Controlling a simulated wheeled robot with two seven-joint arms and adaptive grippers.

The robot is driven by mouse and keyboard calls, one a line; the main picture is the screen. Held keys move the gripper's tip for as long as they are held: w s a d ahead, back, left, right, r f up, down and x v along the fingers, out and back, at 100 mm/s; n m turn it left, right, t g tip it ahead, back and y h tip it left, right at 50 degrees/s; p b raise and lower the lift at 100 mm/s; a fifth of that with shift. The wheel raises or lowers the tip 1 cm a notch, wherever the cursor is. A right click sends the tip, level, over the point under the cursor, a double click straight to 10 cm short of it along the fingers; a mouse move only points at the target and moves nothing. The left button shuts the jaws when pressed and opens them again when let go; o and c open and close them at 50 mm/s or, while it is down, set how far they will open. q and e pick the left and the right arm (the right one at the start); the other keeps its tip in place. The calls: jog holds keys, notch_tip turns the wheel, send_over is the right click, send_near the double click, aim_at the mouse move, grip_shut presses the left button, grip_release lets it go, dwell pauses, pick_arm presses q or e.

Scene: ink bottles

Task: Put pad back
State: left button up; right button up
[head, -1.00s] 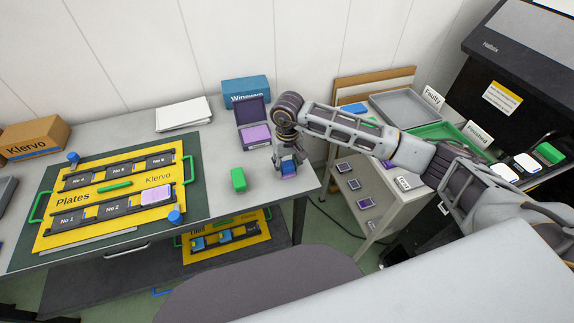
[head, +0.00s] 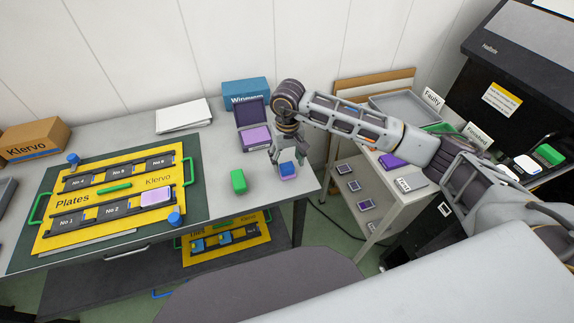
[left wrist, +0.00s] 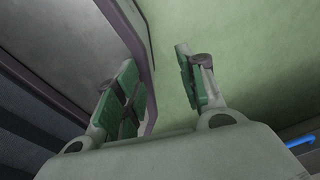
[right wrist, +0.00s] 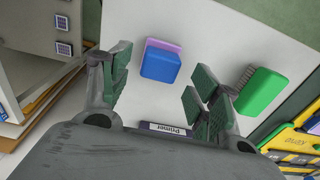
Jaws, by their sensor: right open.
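A small block with a blue top and a light purple base (head: 287,171) sits on the grey table near its right edge. The right wrist view shows the blue part (right wrist: 160,63) resting on the purple part. My right gripper (head: 286,156) is open just above it, fingers apart and not touching it. A dark purple case (head: 251,112) stands open behind, with a lilac pad (head: 255,137) in it. Another lilac block (head: 156,197) lies on the yellow plate board (head: 82,200). My left gripper (left wrist: 160,65) is open and empty, seen only in its wrist view.
A blue box (head: 245,92) and white papers (head: 183,115) are at the back. A side table right holds a grey tray (head: 385,104) and a purple item (head: 393,160). Clear tabletop surrounds the green block.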

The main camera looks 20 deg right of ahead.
aim_at(287, 165)
notch_tip(287, 165, up, 7)
jog(key=shift+f+b, duration=0.15)
jog(key=shift+b, duration=0.2)
pick_arm(q)
jog(key=shift+w+a+f, duration=0.2)
jog(key=shift+a, duration=0.3)
jog(key=shift+w+a+f, duration=0.2)
jog(key=shift+a, duration=0.3)
pick_arm(e)
jog(key=shift+r, duration=0.9)
pick_arm(q)
jog(key=shift+w, duration=0.15)
